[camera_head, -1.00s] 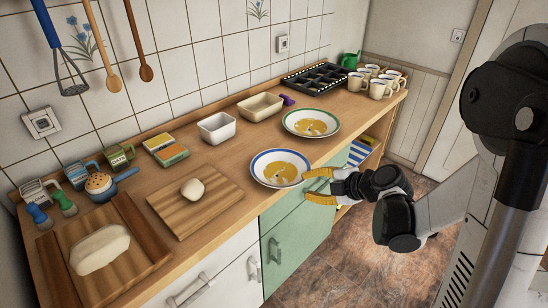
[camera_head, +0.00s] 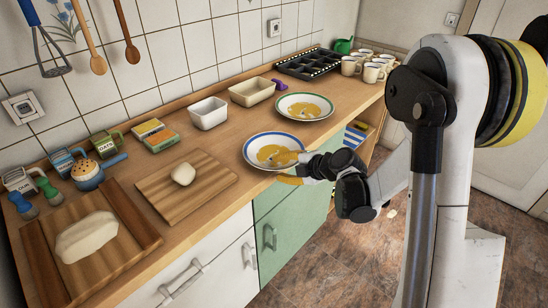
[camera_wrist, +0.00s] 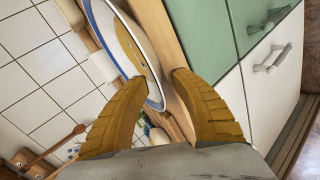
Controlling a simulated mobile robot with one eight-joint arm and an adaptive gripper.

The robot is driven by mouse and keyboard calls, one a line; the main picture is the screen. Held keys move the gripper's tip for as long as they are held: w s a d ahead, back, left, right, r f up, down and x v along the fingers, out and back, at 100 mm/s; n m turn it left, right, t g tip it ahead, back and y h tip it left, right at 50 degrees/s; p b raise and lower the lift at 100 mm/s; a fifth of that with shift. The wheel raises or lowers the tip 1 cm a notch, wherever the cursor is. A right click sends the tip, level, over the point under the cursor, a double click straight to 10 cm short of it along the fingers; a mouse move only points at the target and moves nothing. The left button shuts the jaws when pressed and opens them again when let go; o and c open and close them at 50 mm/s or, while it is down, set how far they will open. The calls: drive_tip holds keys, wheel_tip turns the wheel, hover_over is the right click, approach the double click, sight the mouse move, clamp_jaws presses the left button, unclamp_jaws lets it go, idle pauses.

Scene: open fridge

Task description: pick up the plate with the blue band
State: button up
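The plate with the blue band (camera_head: 262,149) lies on the wooden counter near its front edge, with a brown-yellow pattern in its middle. My gripper (camera_head: 296,168) is at its front right rim, and my wrist partly covers that side. In the wrist view, the plate (camera_wrist: 133,50) shows its rim reaching into the gap between my two yellow fingers (camera_wrist: 161,80). The fingers are apart, one on each side of the rim. I cannot tell whether either touches it.
A green-banded plate (camera_head: 305,106) lies just behind. A cutting board with dough (camera_head: 183,174) is to the left. A white dish (camera_head: 208,113), a beige dish (camera_head: 252,92), a black tray (camera_head: 305,64) and several mugs (camera_head: 372,72) stand farther back. Green cabinet doors (camera_head: 290,225) are below.

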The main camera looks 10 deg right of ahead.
drive_tip(key=shift+r, duration=0.1)
clamp_jaws()
drive_tip(key=shift+r, duration=0.1)
drive_tip(key=shift+r+p, duration=0.3)
wheel_tip(320, 180, up, 4)
drive_tip(key=shift+f+p, duration=0.1)
drive_tip(key=shift+p, duration=1)
drive_tip(key=w+d+r+p, duration=0.3)
drive_tip(key=d+r, duration=0.3)
drive_tip(key=d, duration=0.5)
drive_tip(key=shift+w+r, duration=0.2)
drive_tip(key=shift+w, duration=0.2)
